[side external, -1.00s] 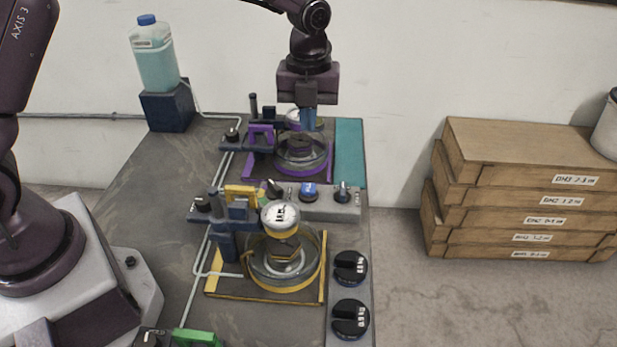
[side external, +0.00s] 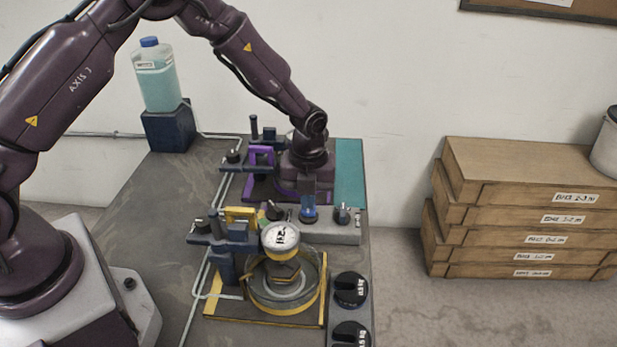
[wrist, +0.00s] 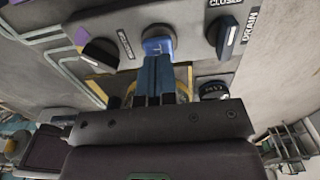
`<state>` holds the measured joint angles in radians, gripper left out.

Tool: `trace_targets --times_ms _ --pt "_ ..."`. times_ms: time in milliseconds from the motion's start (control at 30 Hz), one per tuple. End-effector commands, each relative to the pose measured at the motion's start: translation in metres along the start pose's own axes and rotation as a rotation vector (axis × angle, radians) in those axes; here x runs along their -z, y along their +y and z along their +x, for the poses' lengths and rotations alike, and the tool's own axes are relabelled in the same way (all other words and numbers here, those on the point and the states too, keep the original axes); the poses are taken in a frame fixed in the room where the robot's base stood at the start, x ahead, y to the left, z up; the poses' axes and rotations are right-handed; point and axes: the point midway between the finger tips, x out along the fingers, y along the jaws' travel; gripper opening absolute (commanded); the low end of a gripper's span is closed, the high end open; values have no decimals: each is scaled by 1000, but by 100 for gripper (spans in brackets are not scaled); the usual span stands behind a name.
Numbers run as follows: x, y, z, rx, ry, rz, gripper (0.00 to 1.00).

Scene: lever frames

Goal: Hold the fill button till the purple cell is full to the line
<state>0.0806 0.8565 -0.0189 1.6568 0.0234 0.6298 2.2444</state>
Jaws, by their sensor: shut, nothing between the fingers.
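My gripper (side external: 309,205) is shut and empty, pointing down at the blue button (side external: 308,218) on the grey control block. In the wrist view my blue fingers (wrist: 158,72) reach the blue button (wrist: 158,46), which has a white mark. The tips look to be on or just over it; I cannot tell how far it is pressed. The purple cell stands behind my wrist, which hides its vessel, liquid and line. Its purple base (side external: 258,192) and purple bracket (side external: 262,154) show.
Black knobs (side external: 274,210) (side external: 343,213) flank the button; the right one is labelled CLOSED and DRAIN in the wrist view (wrist: 224,37). A bottle of teal liquid (side external: 157,80) stands at the back left.

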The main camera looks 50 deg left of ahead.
Motion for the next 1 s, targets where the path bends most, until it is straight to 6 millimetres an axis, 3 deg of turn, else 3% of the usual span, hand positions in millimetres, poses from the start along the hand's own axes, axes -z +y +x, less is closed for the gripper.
trace_targets --times_ms 500,733,1000 --pt "0 0 10 0 -1 0 0" --pt "0 0 34 1 0 0 0" --pt "1 2 36 -3 1 -1 0"
